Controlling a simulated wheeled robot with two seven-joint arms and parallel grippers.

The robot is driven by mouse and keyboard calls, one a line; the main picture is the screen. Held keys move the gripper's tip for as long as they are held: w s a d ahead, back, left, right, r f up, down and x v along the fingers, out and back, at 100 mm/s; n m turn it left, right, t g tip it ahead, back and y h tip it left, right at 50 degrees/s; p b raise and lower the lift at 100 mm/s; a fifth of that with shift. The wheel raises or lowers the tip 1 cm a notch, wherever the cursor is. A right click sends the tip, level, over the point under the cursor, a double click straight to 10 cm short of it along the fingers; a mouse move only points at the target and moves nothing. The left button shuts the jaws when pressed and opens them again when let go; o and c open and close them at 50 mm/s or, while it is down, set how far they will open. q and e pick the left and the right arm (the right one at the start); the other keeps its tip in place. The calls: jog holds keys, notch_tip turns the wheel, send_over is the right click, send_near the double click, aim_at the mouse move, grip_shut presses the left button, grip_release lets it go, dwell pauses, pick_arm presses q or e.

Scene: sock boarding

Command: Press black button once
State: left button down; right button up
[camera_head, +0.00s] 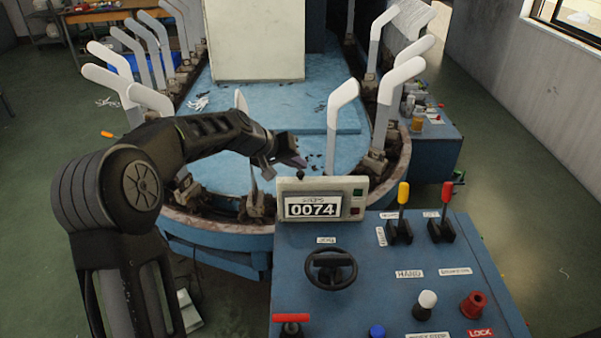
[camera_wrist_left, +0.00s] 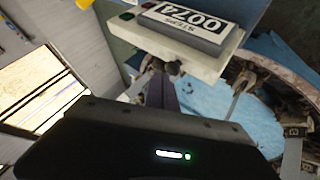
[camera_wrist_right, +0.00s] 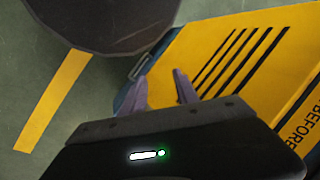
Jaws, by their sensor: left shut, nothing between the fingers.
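A small black button (camera_head: 300,174) sits on the top edge of the pale counter box (camera_head: 282,208), whose display reads 0074. In the left wrist view the black button (camera_wrist_left: 173,68) shows at the box's edge, close to the fingertips. My left gripper (camera_head: 297,162) is shut and empty, just above and behind the button in the head view; I cannot tell whether it touches. Its fingers also show in the left wrist view (camera_wrist_left: 161,86). My right gripper (camera_wrist_right: 160,88) is open and empty in the right wrist view, out of the head view.
The blue console (camera_head: 380,290) carries a black handwheel (camera_head: 331,269), a yellow lever (camera_head: 403,194), a red lever (camera_head: 447,192) and several knobs. Behind it is the oval machine with upright white sock boards (camera_head: 343,100). A yellow striped panel (camera_wrist_right: 225,50) stands near my right gripper.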

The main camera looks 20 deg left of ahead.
aim_at(298, 174)
pick_arm(q)
jog(key=shift+f+b, duration=0.7)
jog(key=shift+f, duration=0.05)
dwell(0.5)
jog(key=shift+r, duration=0.1)
jog(key=shift+r+p, duration=0.65)
jog(key=shift+r, duration=0.35)
jog(key=shift+r+p, duration=1.65)
jog(key=shift+r, duration=0.85)
